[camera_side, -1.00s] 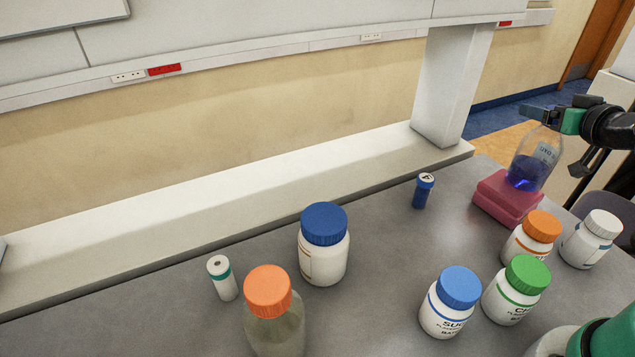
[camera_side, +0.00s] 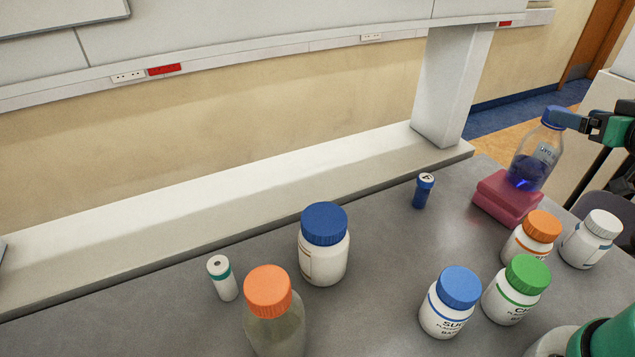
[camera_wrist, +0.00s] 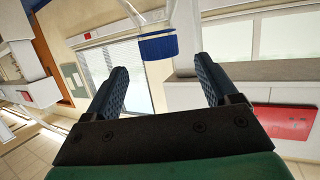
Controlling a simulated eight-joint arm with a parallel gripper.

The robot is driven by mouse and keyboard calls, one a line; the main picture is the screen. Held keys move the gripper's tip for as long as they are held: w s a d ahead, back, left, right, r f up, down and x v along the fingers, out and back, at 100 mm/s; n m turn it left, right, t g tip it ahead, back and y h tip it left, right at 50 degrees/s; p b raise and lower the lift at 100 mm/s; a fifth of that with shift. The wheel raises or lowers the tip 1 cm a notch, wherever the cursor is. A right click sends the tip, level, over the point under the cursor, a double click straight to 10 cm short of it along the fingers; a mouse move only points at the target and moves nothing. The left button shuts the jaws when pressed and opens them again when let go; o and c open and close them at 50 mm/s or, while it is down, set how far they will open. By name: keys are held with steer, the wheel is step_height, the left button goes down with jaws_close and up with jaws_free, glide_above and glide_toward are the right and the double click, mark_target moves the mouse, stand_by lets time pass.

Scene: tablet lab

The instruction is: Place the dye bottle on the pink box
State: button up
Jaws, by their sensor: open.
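The dye bottle (camera_side: 535,157), clear with blue liquid and a blue cap, stands upright on the pink box (camera_side: 505,198) at the right of the side view. My gripper (camera_side: 566,119) is just right of the bottle's cap, and part of it overlaps the cap's edge in this view. In the wrist view the bottle's blue cap (camera_wrist: 158,46) shows beyond the fingertips, between the two fingers of my gripper (camera_wrist: 162,72). The fingers are apart with nothing held between them.
Jars with orange (camera_side: 530,238), white (camera_side: 590,240), green (camera_side: 516,290) and blue (camera_side: 449,303) caps stand in front of the box. A small blue vial (camera_side: 423,191) stands left of it. A larger blue-capped jar (camera_side: 323,245) and an orange-capped bottle (camera_side: 272,312) are farther left.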

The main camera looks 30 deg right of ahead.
steer(key=shift+s+a+r, duration=0.15)
steer(key=shift+s+a, duration=0.05)
steer(key=shift+s, duration=0.25)
